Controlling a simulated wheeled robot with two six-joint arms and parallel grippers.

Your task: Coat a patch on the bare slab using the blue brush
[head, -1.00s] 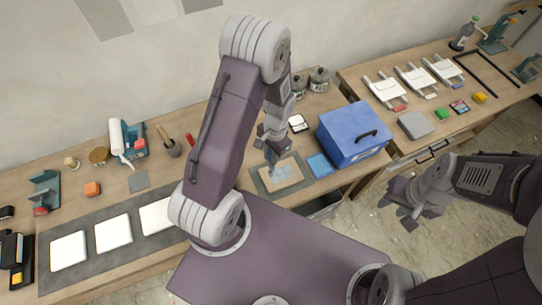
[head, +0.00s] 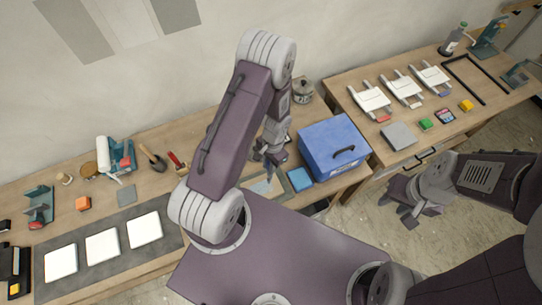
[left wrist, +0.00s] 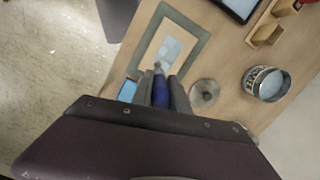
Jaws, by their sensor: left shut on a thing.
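My left gripper (head: 276,158) is shut on the blue brush (left wrist: 161,92), handle between the fingers. In the left wrist view the brush tip points at the slab (left wrist: 150,48). The slab is pale tan inside a grey-green border and bears light blue patches (left wrist: 170,47). I cannot tell whether the bristles touch it. In the head view the slab (head: 262,186) is partly hidden by my left arm and gripper. My right gripper (head: 397,211) hangs over the floor, empty, its fingers apart.
A blue box (head: 330,155) and a blue pad (head: 300,179) stand right of the slab. Three white tiles (head: 102,246) lie on a grey mat at the left.

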